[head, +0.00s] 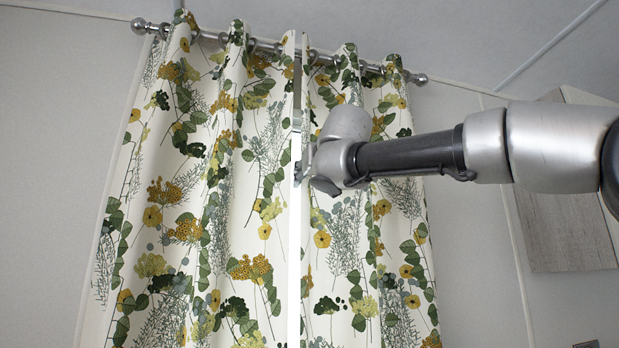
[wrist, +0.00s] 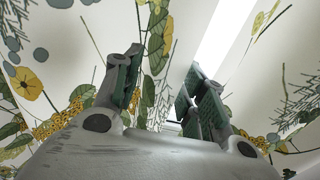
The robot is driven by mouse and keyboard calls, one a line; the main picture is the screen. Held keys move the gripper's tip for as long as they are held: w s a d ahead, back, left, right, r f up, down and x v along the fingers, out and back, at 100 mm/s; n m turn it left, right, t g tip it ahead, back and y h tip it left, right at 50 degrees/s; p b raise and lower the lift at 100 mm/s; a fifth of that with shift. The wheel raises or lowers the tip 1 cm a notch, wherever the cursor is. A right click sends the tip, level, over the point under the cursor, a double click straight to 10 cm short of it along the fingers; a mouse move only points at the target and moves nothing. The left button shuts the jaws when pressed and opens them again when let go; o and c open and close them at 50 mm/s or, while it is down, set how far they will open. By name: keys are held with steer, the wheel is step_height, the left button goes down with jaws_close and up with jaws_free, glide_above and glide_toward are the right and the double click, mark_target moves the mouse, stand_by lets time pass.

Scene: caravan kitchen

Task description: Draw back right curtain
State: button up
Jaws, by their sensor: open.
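The right curtain (head: 385,250), white with green leaves and yellow flowers, hangs from the rod in the head view. It is drawn towards the middle and a narrow bright gap parts it from the left curtain (head: 200,200). My gripper (head: 306,168) is at the right curtain's inner edge, about halfway down the visible cloth. In the wrist view, my gripper (wrist: 165,65) has its fingers spread apart. Patterned cloth shows between and behind them, and the bright gap runs by the right finger. Whether the fingers touch the cloth is unclear.
The metal curtain rod (head: 265,45) runs across the top, with rings and round end knobs. Bare wall (head: 465,240) lies right of the right curtain, and a grey wood panel (head: 568,232) is farther right. My arm crosses in front of the right curtain.

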jaws_close()
